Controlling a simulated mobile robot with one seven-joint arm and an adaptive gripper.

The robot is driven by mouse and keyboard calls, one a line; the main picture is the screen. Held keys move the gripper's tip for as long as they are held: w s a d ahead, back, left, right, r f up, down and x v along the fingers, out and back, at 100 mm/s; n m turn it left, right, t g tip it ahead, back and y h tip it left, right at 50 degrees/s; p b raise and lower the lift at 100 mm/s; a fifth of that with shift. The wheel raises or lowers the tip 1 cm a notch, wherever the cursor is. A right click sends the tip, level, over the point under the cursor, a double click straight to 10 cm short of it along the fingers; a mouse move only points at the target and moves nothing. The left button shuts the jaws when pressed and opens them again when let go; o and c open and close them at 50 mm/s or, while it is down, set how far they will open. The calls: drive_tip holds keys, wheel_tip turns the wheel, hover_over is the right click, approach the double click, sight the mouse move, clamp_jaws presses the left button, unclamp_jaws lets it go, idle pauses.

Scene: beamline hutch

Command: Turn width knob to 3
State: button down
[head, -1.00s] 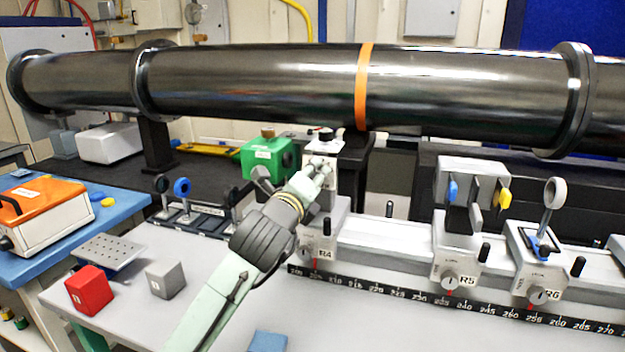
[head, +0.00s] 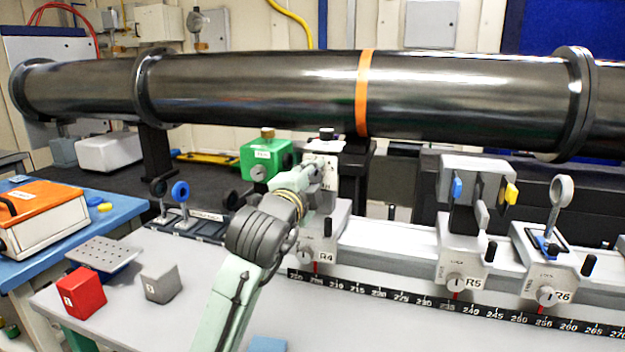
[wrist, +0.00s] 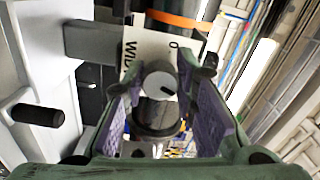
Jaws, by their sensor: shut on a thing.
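The width knob (wrist: 159,84) shows in the wrist view as a round grey cap with a dark pointer mark aimed to the lower right. It stands in front of a white plate (wrist: 150,52) on which part of the label "WID" and a "0" can be read. My gripper (wrist: 160,80) is shut on the knob, with a finger on either side. In the head view my gripper (head: 314,177) is at the front face of the R4 unit (head: 333,208) and hides the knob. Most of the scale is hidden, so I cannot read the setting.
A green box (head: 265,160) stands just left of the R4 unit. A large dark beam pipe (head: 250,90) runs close above. The R5 unit (head: 466,250) and R6 unit (head: 546,270) stand to the right on the rail. A red cube (head: 82,292) and a grey cube (head: 160,283) lie at left.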

drive_tip(key=shift+n, duration=0.6)
drive_tip(key=c, duration=1.3)
unclamp_jaws()
drive_tip(key=v, duration=1.2)
